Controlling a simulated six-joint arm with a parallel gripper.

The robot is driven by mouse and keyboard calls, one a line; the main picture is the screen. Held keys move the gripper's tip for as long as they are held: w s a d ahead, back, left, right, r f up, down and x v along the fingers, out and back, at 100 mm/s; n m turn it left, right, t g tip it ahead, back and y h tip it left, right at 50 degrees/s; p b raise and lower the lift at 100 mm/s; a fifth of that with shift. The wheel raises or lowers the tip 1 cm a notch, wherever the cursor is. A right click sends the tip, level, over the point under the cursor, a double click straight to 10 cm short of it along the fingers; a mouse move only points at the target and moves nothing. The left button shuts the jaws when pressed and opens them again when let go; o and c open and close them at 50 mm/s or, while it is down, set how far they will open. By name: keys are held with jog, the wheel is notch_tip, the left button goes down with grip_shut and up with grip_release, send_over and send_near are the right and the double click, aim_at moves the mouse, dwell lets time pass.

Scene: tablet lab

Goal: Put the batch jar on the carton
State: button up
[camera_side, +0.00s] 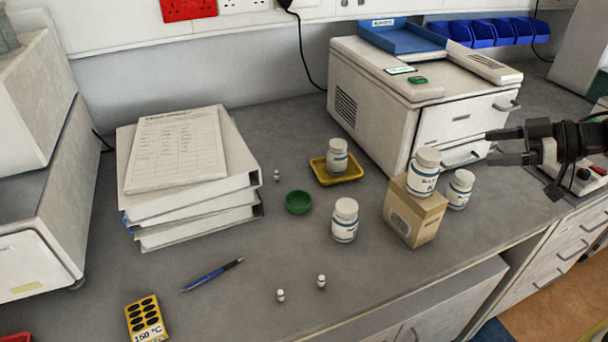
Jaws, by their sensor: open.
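A white lidded jar (424,172) with a lettered label, which looks like the batch jar, stands upright on top of the brown carton (402,224). The small lettering is hard to read. The carton sits on the grey bench near its front edge. My gripper (490,148) is at the right, open and empty, with its two fingers pointing left. It is apart from the jar, to its upper right.
Similar white jars stand right of the carton (460,189), left of it (345,221) and on a yellow tray (321,171). A white machine (375,120) is behind. A green bowl (298,202), binders (185,180) and a pen (212,274) lie leftward. The front middle bench is mostly clear.

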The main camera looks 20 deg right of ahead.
dwell(0.3)
jog(key=w+d+f+m+h, duration=0.3)
jog(key=f+m+h, duration=0.4)
jog(key=h, duration=0.3)
jog(key=s+a+f+m+g, duration=0.1)
jog(key=s+a+f+g, duration=0.1)
jog(key=s, duration=0.3)
jog(key=s+a+f+m+g, duration=0.1)
jog(key=s+a+f+g, duration=0.2)
jog(key=s+g, duration=0.1)
jog(key=shift+s+a+f+g+y, duration=0.2)
jog(key=shift+s+g+y, duration=0.1)
jog(key=shift+s+g, duration=0.15)
